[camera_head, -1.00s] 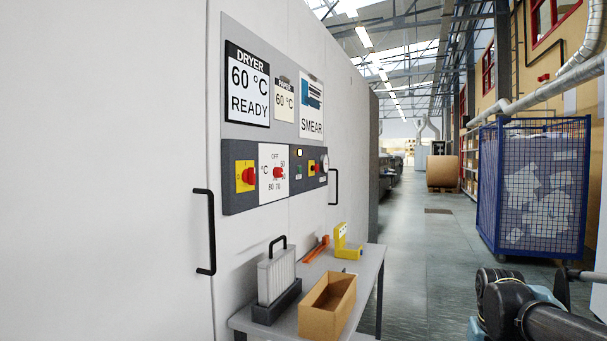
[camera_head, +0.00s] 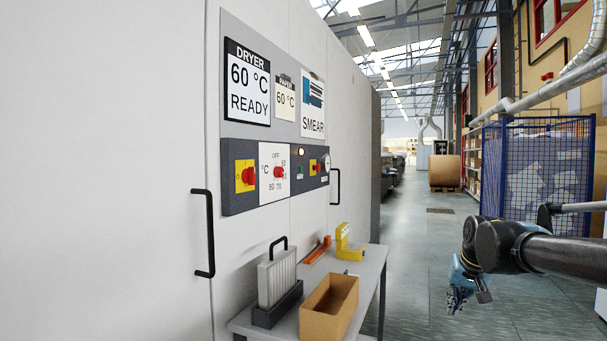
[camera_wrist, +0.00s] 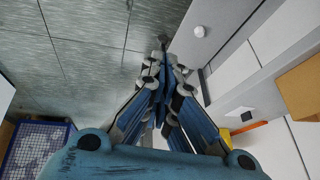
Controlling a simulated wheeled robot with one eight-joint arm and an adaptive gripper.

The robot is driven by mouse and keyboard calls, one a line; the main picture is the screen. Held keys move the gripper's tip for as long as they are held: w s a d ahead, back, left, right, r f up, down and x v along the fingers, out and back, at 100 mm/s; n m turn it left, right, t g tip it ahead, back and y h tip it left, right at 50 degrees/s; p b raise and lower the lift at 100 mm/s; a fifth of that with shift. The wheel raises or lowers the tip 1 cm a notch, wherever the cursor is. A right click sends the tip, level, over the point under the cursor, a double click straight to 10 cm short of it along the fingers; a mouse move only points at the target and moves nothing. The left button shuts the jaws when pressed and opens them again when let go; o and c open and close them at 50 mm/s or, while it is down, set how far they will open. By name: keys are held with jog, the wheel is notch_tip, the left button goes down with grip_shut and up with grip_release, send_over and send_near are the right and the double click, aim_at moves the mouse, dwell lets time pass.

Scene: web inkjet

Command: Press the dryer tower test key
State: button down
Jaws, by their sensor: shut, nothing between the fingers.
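The dryer's dark control panel (camera_head: 240,203) is on the pale machine wall, left of centre in the head view. I cannot read which control is marked as the test key. My gripper (camera_head: 455,302) hangs low at the right, well away from the panel. Its fingers are shut and empty, and they fill the middle of the wrist view (camera_wrist: 163,42).
Below the panel a grey table (camera_head: 372,262) holds a cardboard box (camera_head: 328,310), a filter block (camera_head: 275,281), an orange tool (camera_head: 318,250) and a yellow device (camera_head: 346,243). Black handles (camera_head: 204,234) stick out from the wall. A blue mesh cage (camera_head: 535,165) stands at right. The aisle floor is open.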

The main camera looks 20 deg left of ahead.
aim_at(301, 169)
jog(key=w+a+r+m+t+y, duration=0.1)
jog(key=w+a+r+t+y, duration=0.25)
jog(key=w+a+r, duration=1.35)
jog(key=w+a+r+t+y, duration=0.1)
jog(key=w+a+r, duration=0.2)
jog(key=a+r, duration=0.2)
jog(key=w+a+r+m+t+y, duration=0.1)
jog(key=w+a+r, duration=0.3)
jog(key=a, duration=0.6)
jog(key=w+a+r+m+t+y, duration=0.1)
jog(key=w+a+r+y, duration=0.2)
jog(key=a+r, duration=0.4)
jog(key=shift+w+a+r, duration=0.25)
jog(key=shift+w+r, duration=0.2)
jog(key=shift+w, duration=0.3)
jog(key=a, duration=0.8)
jog(key=shift+w+a, duration=0.3)
jog(key=shift+w, duration=0.1)
jog(key=shift+a, duration=0.1)
jog(key=shift+s+a, duration=0.15)
jog(key=shift+a, duration=0.25)
